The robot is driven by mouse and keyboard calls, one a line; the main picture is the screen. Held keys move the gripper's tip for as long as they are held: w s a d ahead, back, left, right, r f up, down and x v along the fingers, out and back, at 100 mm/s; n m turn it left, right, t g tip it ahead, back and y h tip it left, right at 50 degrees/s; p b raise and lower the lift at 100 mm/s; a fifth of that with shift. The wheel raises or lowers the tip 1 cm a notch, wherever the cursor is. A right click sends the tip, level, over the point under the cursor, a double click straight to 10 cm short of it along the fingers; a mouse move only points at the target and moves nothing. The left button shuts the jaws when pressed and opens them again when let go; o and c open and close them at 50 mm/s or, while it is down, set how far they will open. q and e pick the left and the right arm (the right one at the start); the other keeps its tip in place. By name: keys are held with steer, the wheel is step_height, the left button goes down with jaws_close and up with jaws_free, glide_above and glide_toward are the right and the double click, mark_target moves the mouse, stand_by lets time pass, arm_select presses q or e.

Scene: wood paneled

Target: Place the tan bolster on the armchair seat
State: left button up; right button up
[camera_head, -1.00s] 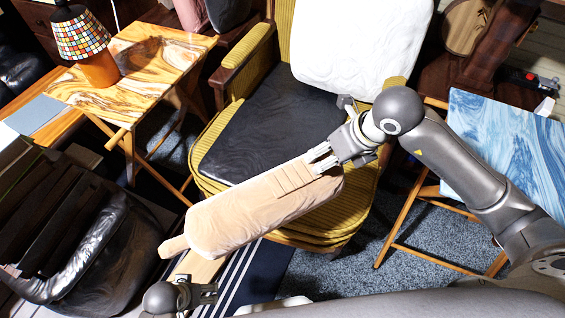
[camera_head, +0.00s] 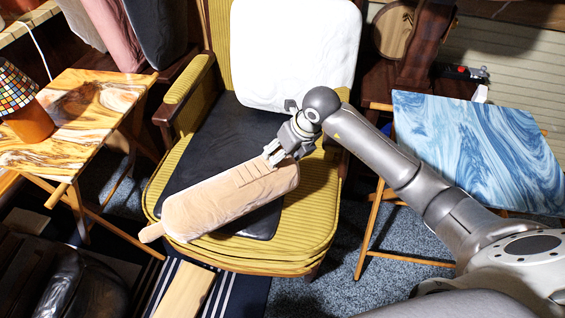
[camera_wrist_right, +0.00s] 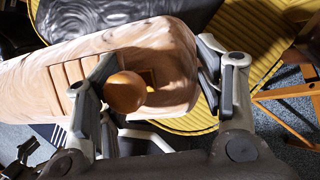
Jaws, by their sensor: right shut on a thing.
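The tan bolster (camera_head: 225,200) is a long padded cushion with a small tab at its left end. In the head view it lies across the front of the armchair seat (camera_head: 290,232), overlapping the seat in the picture. I cannot tell whether it touches the seat. My right gripper (camera_head: 274,154) is shut on the bolster near its right end. In the right wrist view, the fingers of my right gripper (camera_wrist_right: 155,85) straddle the end of the bolster (camera_wrist_right: 60,82), with a brown round knob between them. My left gripper is not in view.
A black flat cushion (camera_head: 228,130) lies on the seat, and a white pillow (camera_head: 295,55) leans on the backrest. A marbled wooden tray table (camera_head: 90,110) stands left and a blue marbled one (camera_head: 470,145) right. A mosaic lamp (camera_head: 22,105) stands on the left table.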

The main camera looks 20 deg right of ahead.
steer(key=w+f, duration=0.1)
steer(key=f, duration=0.2)
steer(key=w+f+b, duration=0.1)
steer(key=shift+w+d+f, duration=0.3)
steer(key=shift+d, duration=0.05)
steer(key=shift+f, duration=0.7)
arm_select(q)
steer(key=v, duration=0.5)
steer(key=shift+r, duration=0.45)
arm_select(e)
steer(key=o, duration=1.8)
steer(key=shift+f, duration=0.1)
